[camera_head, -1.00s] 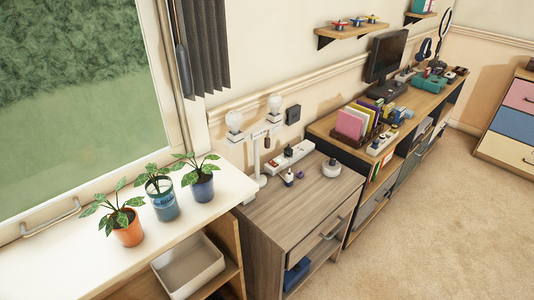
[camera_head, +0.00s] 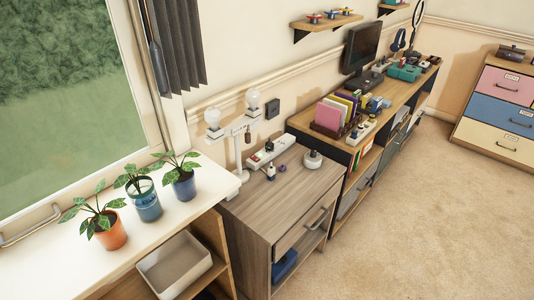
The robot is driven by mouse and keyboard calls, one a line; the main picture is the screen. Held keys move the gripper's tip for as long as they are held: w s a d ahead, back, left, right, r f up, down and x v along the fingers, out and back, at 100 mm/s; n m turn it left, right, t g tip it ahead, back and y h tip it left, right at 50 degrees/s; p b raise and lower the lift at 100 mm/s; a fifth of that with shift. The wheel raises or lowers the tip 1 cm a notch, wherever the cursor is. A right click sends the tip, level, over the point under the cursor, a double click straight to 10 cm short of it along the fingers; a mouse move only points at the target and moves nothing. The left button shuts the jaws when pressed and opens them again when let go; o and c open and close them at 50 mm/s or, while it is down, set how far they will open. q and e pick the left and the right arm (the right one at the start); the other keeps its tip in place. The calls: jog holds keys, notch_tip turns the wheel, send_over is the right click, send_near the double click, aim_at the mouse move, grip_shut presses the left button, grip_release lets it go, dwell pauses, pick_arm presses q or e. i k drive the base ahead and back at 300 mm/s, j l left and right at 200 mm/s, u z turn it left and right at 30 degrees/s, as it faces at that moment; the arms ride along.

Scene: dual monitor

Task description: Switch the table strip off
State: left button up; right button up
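A white power strip (camera_head: 266,153) lies on the wooden side cabinet against the wall, with dark plugs or switches on it. A second white strip (camera_head: 362,132) lies on the desk in front of the colourful folders. I cannot tell from the picture which one is the table strip, nor whether either is on. Neither of my grippers is in view.
The side cabinet (camera_head: 285,196) also holds a two-bulb lamp (camera_head: 240,143), small bottles and a round white object (camera_head: 313,160). Potted plants (camera_head: 107,231) stand on the white sill at left. A monitor (camera_head: 361,47) stands on the desk. Carpet (camera_head: 420,220) is clear at right.

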aim_at(254, 158)
jog(key=u, duration=0.25)
jog(key=i+l+u, duration=0.25)
jog(key=l+u, duration=0.55)
jog(key=l, duration=0.15)
jog(key=i+l+u, duration=0.15)
jog(key=l, duration=1.7)
jog(key=i+l+u, duration=0.2)
jog(key=l, duration=1.65)
jog(key=k+j, duration=0.05)
jog(key=k, duration=0.05)
